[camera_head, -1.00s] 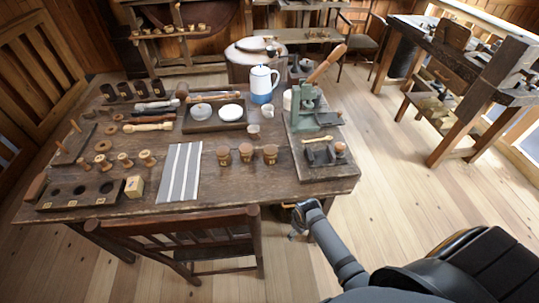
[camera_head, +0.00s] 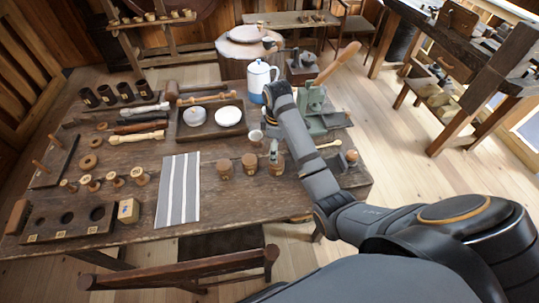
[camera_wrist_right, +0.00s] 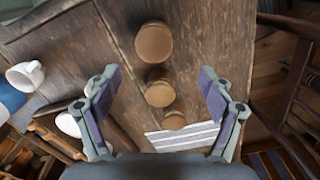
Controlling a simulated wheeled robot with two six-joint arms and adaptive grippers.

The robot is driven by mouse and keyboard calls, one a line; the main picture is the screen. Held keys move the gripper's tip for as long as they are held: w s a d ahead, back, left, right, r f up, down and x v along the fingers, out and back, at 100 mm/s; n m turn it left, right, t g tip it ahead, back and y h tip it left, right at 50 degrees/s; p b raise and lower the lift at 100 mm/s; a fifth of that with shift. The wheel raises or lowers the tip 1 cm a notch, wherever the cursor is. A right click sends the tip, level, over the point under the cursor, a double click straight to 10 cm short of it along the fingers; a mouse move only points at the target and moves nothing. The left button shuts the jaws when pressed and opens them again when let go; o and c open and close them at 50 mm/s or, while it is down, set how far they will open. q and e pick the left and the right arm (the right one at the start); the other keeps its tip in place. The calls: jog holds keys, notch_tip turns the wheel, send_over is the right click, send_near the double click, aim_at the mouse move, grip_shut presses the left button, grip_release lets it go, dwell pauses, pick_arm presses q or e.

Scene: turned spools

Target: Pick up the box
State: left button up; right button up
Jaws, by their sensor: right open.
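A small pale wooden box (camera_head: 128,211) sits at the near left of the table, beside the right end of the dark block with round holes. I do not see it in the right wrist view. My right gripper (camera_head: 273,152) points down over the table, by the three brown lidded pots, well to the right of the box. My left gripper is not in view.
The brown pots (camera_head: 224,168) stand right of the striped cloth (camera_head: 178,190). The dark holed block (camera_head: 50,224) lies left of the box. Several spools (camera_head: 113,179) stand behind it. A tray (camera_head: 210,133) and a white-blue jug (camera_head: 258,78) are farther back. A chair (camera_head: 180,272) stands at the near edge.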

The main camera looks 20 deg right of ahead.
jog(key=shift+w+r, duration=0.25)
jog(key=shift+w, duration=0.5)
jog(key=shift+f, duration=0.15)
jog(key=shift+s+f+b, duration=0.3)
jog(key=shift+f+b, duration=0.2)
jog(key=shift+f, duration=0.1)
jog(key=shift+s+f+b, duration=0.3)
jog(key=shift+f+b, duration=0.2)
jog(key=shift+f, duration=0.1)
jog(key=shift+f+p, duration=0.4)
jog(key=shift+f, duration=0.45)
jog(key=shift+w+f, duration=0.25)
jog(key=shift+f, duration=0.1)
jog(key=shift+s+d+f+p, duration=0.1)
jog(key=shift+d+f+p, duration=0.15)
jog(key=shift+f, duration=0.3)
jog(key=shift+s+d+f+p, duration=0.1)
jog(key=shift+d+f+p, duration=0.1)
jog(key=shift+f, duration=0.35)
notch_tip(320, 180, down, 2)
jog(key=shift+d+f, duration=0.1)
jog(key=shift+f, duration=0.1)
jog(key=shift+w+f, duration=0.1)
jog(key=shift+f, duration=0.1)
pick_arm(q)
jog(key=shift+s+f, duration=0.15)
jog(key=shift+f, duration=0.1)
